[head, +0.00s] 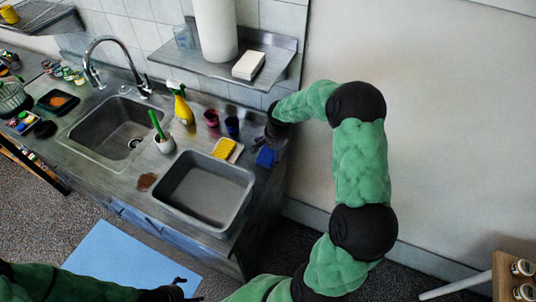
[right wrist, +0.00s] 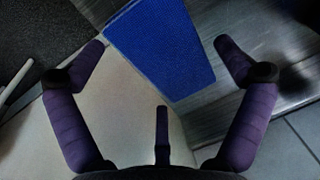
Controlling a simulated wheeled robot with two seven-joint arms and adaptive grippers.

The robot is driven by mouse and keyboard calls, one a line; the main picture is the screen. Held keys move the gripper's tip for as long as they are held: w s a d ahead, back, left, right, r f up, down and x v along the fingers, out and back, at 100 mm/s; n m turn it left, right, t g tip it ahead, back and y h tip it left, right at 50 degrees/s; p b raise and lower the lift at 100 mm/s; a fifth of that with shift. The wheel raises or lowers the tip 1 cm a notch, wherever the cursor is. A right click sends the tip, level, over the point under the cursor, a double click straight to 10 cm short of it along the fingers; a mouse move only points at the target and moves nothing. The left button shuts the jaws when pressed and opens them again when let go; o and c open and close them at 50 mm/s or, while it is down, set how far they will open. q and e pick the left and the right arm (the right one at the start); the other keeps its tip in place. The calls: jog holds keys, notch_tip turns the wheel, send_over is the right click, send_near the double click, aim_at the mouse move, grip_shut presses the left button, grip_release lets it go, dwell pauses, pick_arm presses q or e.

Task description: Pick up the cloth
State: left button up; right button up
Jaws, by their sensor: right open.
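The blue cloth (head: 266,156) is at the right end of the metal counter (head: 225,245), beside the sponge dish. In the right wrist view the cloth (right wrist: 162,48) is a flat blue piece at the top middle, along the counter edge, and its upper end is cut off by the frame. My right gripper (head: 273,136) is at the counter's right end, close to the cloth. In the right wrist view its fingers (right wrist: 162,45) are spread wide and empty, one on each side of the cloth. My left gripper (head: 178,290) is low in the head view, dark and unclear.
A yellow sponge (head: 223,149) lies left of the cloth. A grey basin (head: 203,190) stands in front. Red (head: 211,118) and blue (head: 232,126) cups and a spray bottle (head: 182,106) stand behind. A shelf (head: 265,50) overhangs the counter. A wall rises at right.

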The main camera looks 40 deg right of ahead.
jog(key=shift+w+f, duration=0.1)
jog(key=shift+f, duration=0.65)
jog(key=c, duration=0.8)
jog(key=shift+c, duration=0.2)
jog(key=shift+r, duration=0.1)
jog(key=shift+r, duration=0.55)
notch_tip(320, 180, up, 2)
jog(key=shift+r+p, duration=0.15)
jog(key=shift+p, duration=0.15)
jog(key=s+d, duration=0.3)
jog(key=s, duration=0.5)
jog(key=s+d+p, duration=0.1)
jog(key=s+d, duration=0.3)
jog(key=s, duration=0.4)
jog(key=shift+s, duration=0.3)
